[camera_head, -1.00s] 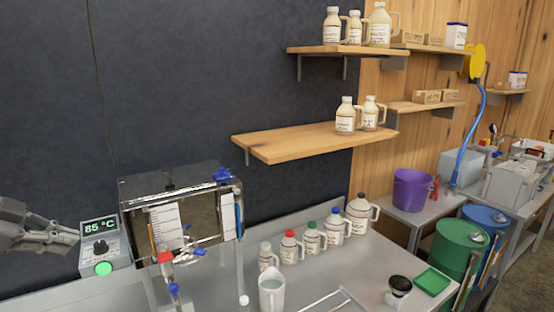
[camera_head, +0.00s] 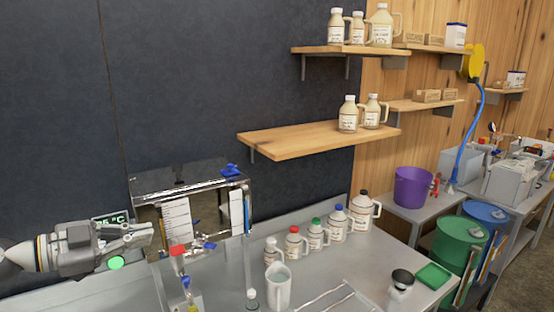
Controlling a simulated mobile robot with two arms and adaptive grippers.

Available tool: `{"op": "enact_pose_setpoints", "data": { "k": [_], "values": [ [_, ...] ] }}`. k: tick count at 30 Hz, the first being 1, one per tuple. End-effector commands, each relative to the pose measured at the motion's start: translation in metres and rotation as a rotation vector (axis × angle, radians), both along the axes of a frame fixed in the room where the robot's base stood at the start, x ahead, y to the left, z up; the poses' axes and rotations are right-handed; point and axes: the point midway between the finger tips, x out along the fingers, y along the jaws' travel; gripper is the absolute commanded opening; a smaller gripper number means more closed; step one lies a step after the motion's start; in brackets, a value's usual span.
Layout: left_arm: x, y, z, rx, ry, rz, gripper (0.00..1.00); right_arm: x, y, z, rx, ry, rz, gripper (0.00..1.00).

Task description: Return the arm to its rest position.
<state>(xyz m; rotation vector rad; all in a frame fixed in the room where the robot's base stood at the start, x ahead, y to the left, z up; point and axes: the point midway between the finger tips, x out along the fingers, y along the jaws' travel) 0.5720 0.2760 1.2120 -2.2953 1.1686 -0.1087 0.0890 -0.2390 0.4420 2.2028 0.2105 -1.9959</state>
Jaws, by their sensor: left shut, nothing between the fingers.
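My left gripper (camera_head: 148,234) comes in from the left, shut and empty, with its fingers pointing right. It is in front of the control box with the temperature display (camera_head: 118,219) and hides most of it; the green button (camera_head: 116,263) shows just below the gripper. The fingertips are close to the left side of the shiny metal evaporator (camera_head: 190,182) in the picture; I cannot tell if they touch it. My right gripper is not in view.
Red- and blue-topped fittings (camera_head: 177,250) stand in front of the evaporator. A white pitcher (camera_head: 278,287) and several capped jugs (camera_head: 294,243) stand on the metal counter (camera_head: 345,262). A green tray (camera_head: 433,276) lies at its right end. A wooden shelf (camera_head: 300,142) hangs above.

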Motion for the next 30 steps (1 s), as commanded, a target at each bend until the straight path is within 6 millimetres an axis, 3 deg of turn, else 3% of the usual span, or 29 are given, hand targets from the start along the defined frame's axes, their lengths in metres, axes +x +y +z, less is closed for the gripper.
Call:
{"op": "enact_pose_setpoints", "data": {
  "k": [3,6,11,14,19,23,27,30],
  "values": [
    [0.002,-0.033,-0.002,-0.16,-0.115,0.034,0.0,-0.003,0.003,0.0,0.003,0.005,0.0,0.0],
    [0.004,-0.044,-0.002,-0.288,-0.194,0.128,0.0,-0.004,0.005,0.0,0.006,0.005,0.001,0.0],
    [0.005,-0.038,-0.02,-0.437,-0.236,0.365,0.0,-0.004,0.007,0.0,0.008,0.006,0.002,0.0],
    [0.002,-0.026,-0.046,-0.484,-0.199,0.543,0.0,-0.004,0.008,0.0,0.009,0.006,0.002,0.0],
    [-0.019,-0.004,-0.114,-0.47,-0.034,0.85,0.0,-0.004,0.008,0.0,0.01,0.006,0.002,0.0],
    [-0.054,0.003,-0.181,-0.383,0.174,1.042,0.0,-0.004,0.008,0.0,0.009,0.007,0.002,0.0],
    [-0.113,-0.003,-0.252,-0.233,0.455,1.168,0.0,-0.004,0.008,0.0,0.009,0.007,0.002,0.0],
    [-0.159,-0.015,-0.289,-0.121,0.647,1.191,0.0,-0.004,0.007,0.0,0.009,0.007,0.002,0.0]
  ]
}}
